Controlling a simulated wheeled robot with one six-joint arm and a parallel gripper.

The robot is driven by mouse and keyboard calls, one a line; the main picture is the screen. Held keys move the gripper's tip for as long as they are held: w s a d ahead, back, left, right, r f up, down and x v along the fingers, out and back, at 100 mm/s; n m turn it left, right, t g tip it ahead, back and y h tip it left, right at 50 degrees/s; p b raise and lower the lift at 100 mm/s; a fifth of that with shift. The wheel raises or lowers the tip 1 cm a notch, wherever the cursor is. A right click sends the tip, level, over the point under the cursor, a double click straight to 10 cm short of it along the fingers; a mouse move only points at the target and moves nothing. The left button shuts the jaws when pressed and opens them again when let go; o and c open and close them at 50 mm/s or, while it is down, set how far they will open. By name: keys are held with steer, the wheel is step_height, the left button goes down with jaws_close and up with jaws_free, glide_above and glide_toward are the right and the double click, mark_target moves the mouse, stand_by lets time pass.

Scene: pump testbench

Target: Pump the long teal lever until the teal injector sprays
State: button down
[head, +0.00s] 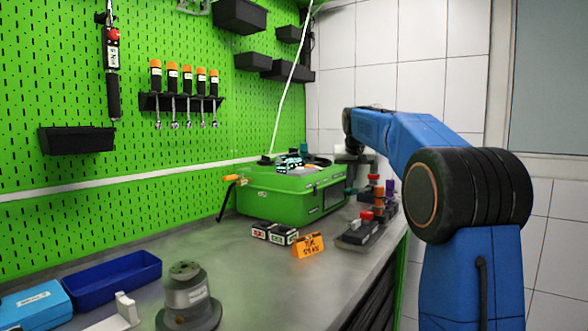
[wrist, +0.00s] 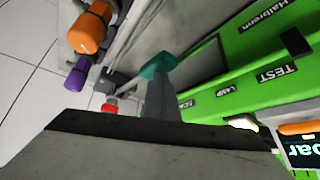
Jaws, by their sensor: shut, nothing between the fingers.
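A teal piece (wrist: 158,65) shows in the wrist view just beyond the tip of my gripper (wrist: 160,88); it appears to be the lever's end, but I cannot tell whether they touch. In the head view a small teal part (head: 350,191) shows at the right end of the green case (head: 290,196), below my gripper (head: 353,176). My gripper is shut and empty. The rest of the lever is hidden or too small to make out. I cannot identify the teal injector, and no spray is visible.
Red, orange and purple capped parts (head: 379,196) stand right of the case; orange (wrist: 85,35) and purple (wrist: 78,76) ones show in the wrist view. An orange sign (head: 308,245) and small labelled blocks (head: 274,232) stand before the case. A blue tray (head: 115,280) lies at left.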

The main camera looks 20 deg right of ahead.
steer(key=shift+w+d+r, duration=0.1)
steer(key=shift+d+r, duration=0.05)
steer(key=shift+r, duration=1.05)
steer(key=shift+w+d+r, duration=0.1)
steer(key=shift+r, duration=1.1)
steer(key=shift+r, duration=0.15)
steer(key=shift+r, duration=2.9)
steer(key=shift+s, duration=0.1)
